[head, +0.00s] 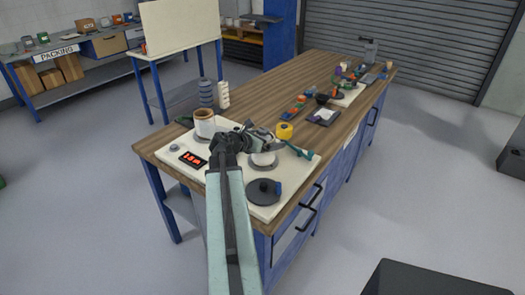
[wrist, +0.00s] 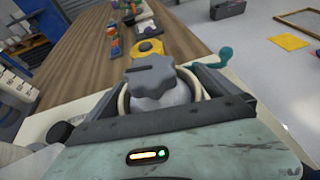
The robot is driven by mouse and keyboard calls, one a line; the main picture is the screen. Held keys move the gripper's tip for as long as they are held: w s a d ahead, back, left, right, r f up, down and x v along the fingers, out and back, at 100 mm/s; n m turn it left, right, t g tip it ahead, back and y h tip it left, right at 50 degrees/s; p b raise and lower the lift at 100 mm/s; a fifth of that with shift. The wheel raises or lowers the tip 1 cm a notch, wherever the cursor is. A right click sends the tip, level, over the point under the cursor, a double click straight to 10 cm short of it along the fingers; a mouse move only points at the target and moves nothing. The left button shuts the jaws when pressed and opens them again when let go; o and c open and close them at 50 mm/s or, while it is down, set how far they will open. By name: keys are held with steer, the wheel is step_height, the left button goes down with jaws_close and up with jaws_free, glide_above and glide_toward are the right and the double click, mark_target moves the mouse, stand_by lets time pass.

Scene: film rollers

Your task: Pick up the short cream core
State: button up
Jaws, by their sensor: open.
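The short cream core (head: 263,159) stands on the pale board on the bench, partly hidden under my gripper (head: 262,142). In the wrist view, the cream core (wrist: 122,104) shows as a pale rim around a grey lobed knob (wrist: 153,84). My gripper (wrist: 160,95) is open, with one dark finger on each side of the core and knob. I cannot tell whether the fingers touch the core.
A black disc (head: 263,191) lies at the board's front. A yellow roll (head: 285,131) and a teal crank handle (head: 299,150) are close on the right. A red display (head: 193,159) is at the left.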

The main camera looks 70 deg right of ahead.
steer(key=c, duration=1.8)
steer(key=shift+o, duration=0.2)
steer(key=shift+r, duration=0.2)
step_height(320, 180, up, 18)
steer(key=p, duration=1.8)
steer(key=shift+f, duration=0.15)
